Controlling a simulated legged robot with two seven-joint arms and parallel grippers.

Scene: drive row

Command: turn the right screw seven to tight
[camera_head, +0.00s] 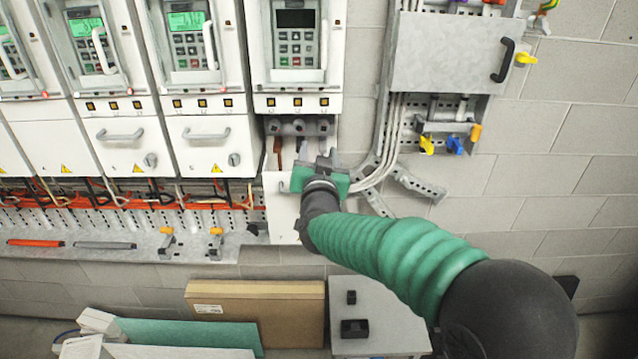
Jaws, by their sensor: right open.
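The drive at the right end of the row (297,55) has its lower section uncovered. Three grey round screw terminals (299,127) sit side by side there, and the right screw (323,127) is the one nearest the drive's right edge. Dark and brown cable ends hang below the left and middle ones. My right gripper (318,160), with a green body, is open just below the right screw and appears apart from it. The gripper and its wrist hide what lies below that terminal. My left gripper is not in view.
Closed drives (200,60) with handles stand to the left. Grey cables (385,150) run beside the terminals at right, below a metal box (455,55). A perforated tray with wires (130,215) runs along below. A cardboard box (270,300) and a grey table (385,315) stand lower down.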

